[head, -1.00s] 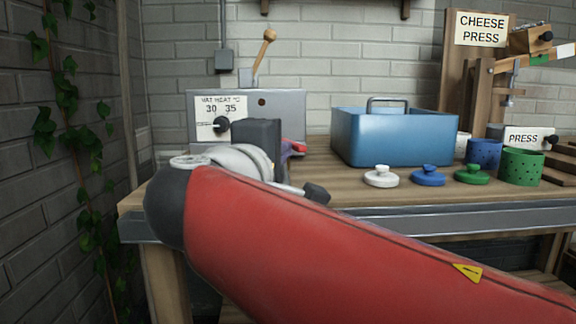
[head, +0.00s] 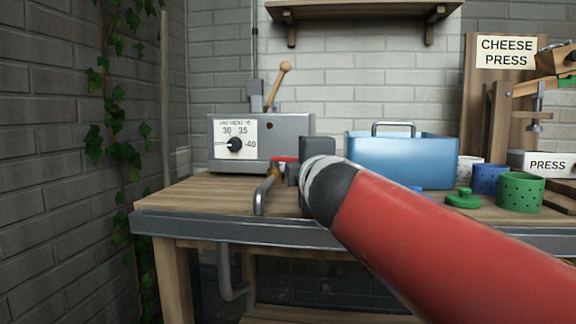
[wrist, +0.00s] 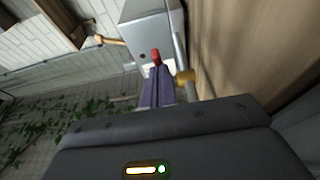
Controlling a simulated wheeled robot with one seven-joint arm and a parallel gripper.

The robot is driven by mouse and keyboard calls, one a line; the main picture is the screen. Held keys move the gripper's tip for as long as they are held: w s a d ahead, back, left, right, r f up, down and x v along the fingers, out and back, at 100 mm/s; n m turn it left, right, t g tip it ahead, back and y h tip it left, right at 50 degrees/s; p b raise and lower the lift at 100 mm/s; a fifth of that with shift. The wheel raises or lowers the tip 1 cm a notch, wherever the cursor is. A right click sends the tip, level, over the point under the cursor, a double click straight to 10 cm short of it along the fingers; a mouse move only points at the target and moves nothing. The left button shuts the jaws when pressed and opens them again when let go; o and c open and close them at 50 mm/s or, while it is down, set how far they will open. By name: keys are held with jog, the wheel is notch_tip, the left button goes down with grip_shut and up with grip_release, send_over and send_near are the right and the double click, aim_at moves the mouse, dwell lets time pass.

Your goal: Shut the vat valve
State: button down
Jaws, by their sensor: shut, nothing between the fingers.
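The vat valve has a brass body (head: 274,172) and a red handle (head: 285,159), with a bent metal spout (head: 262,190) hanging over the bench's front edge. The handle looks roughly level in the head view. In the wrist view the red handle (wrist: 155,56) shows just beyond my fingertips, and a brass part (wrist: 185,76) is right of them. My gripper (wrist: 157,72) is shut and empty, its purple-grey fingers pointing at the handle. I cannot tell whether they touch it. In the head view my arm and hand hide the fingers and the valve's right side.
The grey vat heat box (head: 290,130) with a dial (head: 234,144) and wooden lever (head: 278,85) stands behind the valve. The blue vat (head: 400,160) is right, with a green lid (head: 463,198) and green mould (head: 520,195) beyond. The bench top (head: 190,195) is clear at left.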

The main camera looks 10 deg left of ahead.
jog(key=shift+w+d, duration=0.6)
jog(key=shift+w, duration=0.3)
jog(key=shift+w+d+r, duration=0.1)
jog(key=shift+w+d, duration=0.05)
jog(key=shift+d, duration=0.05)
